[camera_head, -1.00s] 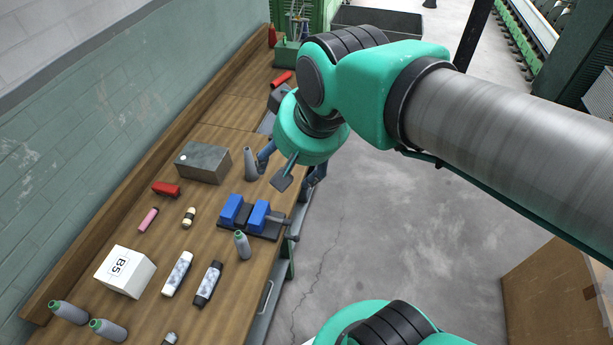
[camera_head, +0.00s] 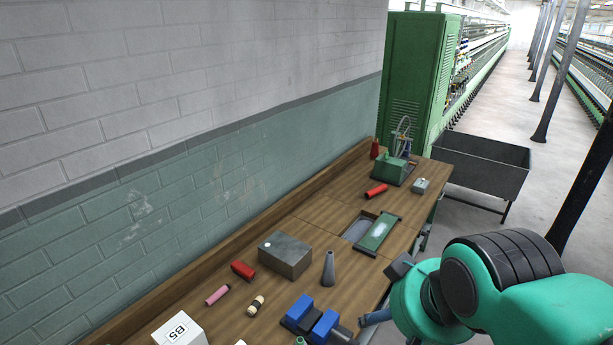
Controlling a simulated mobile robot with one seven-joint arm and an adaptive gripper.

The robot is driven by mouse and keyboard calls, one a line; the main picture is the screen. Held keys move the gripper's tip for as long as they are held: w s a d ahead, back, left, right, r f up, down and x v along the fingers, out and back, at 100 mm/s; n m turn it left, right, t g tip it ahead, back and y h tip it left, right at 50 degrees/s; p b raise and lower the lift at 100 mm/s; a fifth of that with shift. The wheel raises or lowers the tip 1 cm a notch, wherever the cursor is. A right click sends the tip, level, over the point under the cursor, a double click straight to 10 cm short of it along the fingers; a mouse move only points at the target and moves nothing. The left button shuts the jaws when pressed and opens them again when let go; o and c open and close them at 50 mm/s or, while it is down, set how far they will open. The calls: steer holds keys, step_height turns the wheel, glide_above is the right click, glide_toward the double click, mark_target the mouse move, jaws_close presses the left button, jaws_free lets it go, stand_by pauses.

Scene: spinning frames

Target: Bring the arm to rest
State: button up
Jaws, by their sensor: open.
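My arm shows at the lower right, with its green wrist (camera_head: 425,305) beside the bench's front edge. My gripper (camera_head: 374,318) is only partly visible. One blue-grey finger pokes out left of the wrist, near the blue vise, and the rest is hidden behind the wrist or cut off by the frame. The jaws are open, and nothing shows held in them. The wooden bench (camera_head: 290,228) runs along the wall.
A dark cart (camera_head: 480,165) stands beyond. Open floor lies to the right.

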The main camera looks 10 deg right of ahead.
step_height(320, 180, down, 14)
steer(key=b, duration=1.3)
